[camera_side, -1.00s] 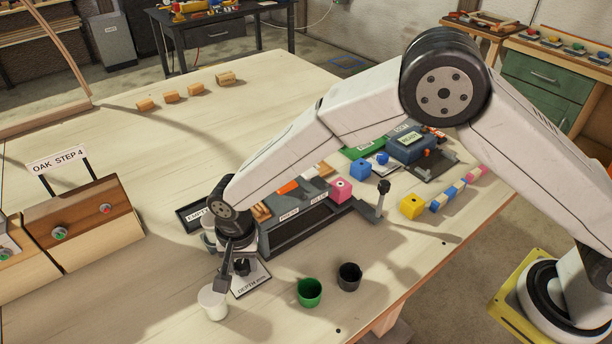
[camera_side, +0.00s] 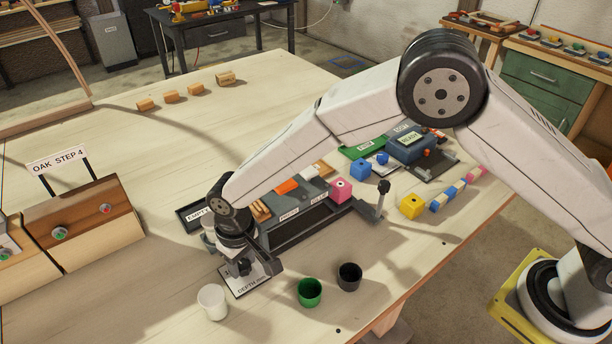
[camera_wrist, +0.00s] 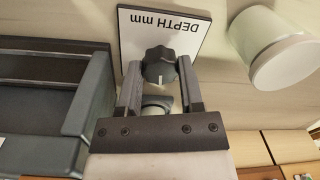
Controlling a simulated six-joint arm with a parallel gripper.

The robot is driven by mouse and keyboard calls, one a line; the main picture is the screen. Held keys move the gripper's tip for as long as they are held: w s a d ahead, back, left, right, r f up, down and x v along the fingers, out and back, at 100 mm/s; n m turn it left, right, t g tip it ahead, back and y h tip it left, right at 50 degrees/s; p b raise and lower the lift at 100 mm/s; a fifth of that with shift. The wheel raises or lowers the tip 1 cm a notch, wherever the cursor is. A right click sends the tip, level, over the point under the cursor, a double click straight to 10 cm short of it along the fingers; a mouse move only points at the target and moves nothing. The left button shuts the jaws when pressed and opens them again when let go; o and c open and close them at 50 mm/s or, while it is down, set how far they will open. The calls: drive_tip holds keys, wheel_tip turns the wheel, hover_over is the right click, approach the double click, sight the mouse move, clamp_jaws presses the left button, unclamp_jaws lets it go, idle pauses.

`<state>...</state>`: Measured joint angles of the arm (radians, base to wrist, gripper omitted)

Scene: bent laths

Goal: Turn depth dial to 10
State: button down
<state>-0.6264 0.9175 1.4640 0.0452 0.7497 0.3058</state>
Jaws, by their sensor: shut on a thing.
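The depth dial is a dark lobed knob (camera_wrist: 160,66) with a white pointer line, on a white plate (camera_wrist: 190,30) lettered "DEPTH mm". The plate (camera_side: 248,284) lies near the table's front edge in the side view. My gripper (camera_wrist: 161,80) points down over the plate, with one finger on each side of the knob, shut on it. In the side view my gripper (camera_side: 243,268) hides most of the knob. The pointer line faces toward the gripper's palm in the wrist view. I cannot read any scale numbers on the plate.
A white cup (camera_side: 213,302) stands close to the plate's front left. A green cup (camera_side: 309,292) and a black cup (camera_side: 349,276) stand to the right. A dark press trough (camera_side: 300,232) lies just behind my gripper. The far left tabletop is mostly clear.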

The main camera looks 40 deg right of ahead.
sight(242, 263)
drive_tip(key=n, duration=0.4)
drive_tip(key=shift+n, duration=0.3)
drive_tip(key=n, duration=0.3)
drive_tip(key=shift+n, duration=0.4)
drive_tip(key=shift+c, duration=1.2)
unclamp_jaws()
drive_tip(key=shift+w+r, duration=0.15)
drive_tip(key=shift+r, duration=3.8)
